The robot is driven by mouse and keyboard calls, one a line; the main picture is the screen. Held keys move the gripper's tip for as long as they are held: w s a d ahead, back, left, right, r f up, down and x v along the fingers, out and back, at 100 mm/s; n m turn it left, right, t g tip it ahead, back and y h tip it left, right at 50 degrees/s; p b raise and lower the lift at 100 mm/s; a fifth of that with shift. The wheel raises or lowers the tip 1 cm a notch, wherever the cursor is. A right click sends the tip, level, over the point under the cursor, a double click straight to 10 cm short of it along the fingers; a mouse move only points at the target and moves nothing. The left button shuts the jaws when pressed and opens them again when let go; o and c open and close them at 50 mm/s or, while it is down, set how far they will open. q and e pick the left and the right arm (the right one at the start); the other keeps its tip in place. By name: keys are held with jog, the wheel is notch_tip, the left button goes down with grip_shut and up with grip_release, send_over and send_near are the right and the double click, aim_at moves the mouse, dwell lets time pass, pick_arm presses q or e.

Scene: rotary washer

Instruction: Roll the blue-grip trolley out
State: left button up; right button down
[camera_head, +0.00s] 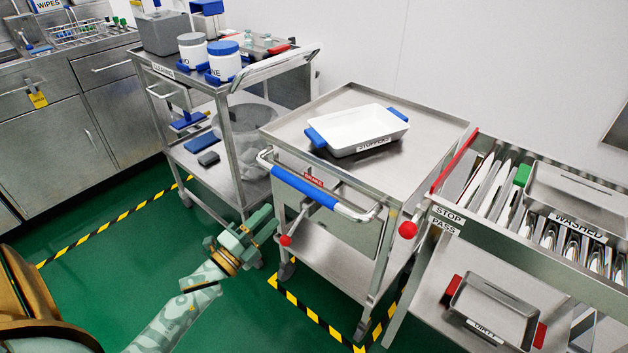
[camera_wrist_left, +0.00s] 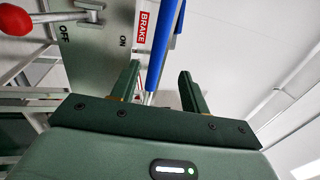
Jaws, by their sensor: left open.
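The trolley with the blue grip stands in the middle of the head view, its steel top (camera_head: 290,130) carrying a white tray. Its blue grip (camera_head: 304,188) is on the push bar at the near side. In the left wrist view the blue grip (camera_wrist_left: 166,45) runs between and beyond the fingers. A red-knobbed brake lever (camera_head: 287,240) sits below the bar; its knob (camera_wrist_left: 14,20) also shows in the left wrist view, near OFF and ON marks. My left gripper (camera_head: 262,222) is open and empty, below and left of the grip, apart from it. My right gripper is not in view.
A cleaning trolley (camera_head: 270,67) with tubs stands close on the left. A rack marked STOP and PASS (camera_head: 444,218) stands close on the right, with a red knob (camera_head: 408,230) between. Yellow-black tape (camera_head: 318,318) marks the green floor, which is clear in front.

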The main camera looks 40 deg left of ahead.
aim_at(303, 182)
pick_arm(q)
jog(key=b+x, duration=0.1)
jog(key=x, duration=0.3)
jog(key=b+x, duration=0.1)
jog(key=x, duration=0.3)
jog(key=b+x, duration=0.1)
jog(key=x, duration=0.4)
jog(key=shift+w+f, duration=0.1)
jog(key=shift+f, duration=0.15)
jog(key=shift+w+r, duration=0.2)
jog(key=shift+w, duration=0.35)
jog(key=c, duration=0.8)
grip_shut()
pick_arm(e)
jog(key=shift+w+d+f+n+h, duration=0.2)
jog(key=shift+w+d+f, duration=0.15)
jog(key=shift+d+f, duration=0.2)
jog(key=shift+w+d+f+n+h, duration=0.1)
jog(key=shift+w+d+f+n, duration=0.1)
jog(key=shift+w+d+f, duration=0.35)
